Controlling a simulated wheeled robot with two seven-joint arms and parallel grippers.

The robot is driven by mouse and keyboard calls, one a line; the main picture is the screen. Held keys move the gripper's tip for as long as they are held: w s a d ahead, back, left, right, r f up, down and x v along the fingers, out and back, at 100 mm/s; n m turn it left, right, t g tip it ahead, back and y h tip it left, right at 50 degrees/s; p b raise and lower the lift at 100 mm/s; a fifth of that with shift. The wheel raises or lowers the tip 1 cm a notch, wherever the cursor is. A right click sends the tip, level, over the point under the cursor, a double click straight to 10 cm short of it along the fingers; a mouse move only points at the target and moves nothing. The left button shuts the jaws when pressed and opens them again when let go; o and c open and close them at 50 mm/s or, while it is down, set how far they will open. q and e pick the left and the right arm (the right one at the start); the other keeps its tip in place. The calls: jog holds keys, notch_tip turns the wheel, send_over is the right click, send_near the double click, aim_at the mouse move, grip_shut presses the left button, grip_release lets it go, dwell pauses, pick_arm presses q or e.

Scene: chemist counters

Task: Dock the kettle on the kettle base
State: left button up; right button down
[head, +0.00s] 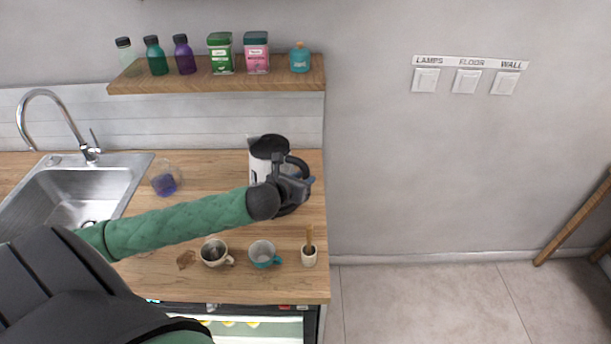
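The kettle (258,171), white with a black lid and a black looped handle, is at the back right of the wooden counter. My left arm crosses in front of it and hides its lower part. My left gripper (296,186) is at the kettle's handle, on its right side. Its fingers overlap the dark handle, so I cannot tell whether they are closed on it. A dark rounded edge (288,211) shows just below the gripper; it may be the kettle base, mostly hidden. I cannot tell whether the kettle touches it. My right gripper is not in view.
A glass with blue liquid (164,184) stands near the sink (75,200). A beige cup (214,252), a teal mug (263,254) and a small pot with a wooden stick (309,256) line the counter's front. A shelf (215,84) with bottles and tins hangs above.

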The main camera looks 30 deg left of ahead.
pick_arm(q)
jog(key=p+v, duration=0.2)
jog(key=v, duration=0.5)
jog(key=shift+s+r+p, duration=0.2)
jog(key=shift+s+p, duration=0.1)
dwell(0.3)
dwell(0.5)
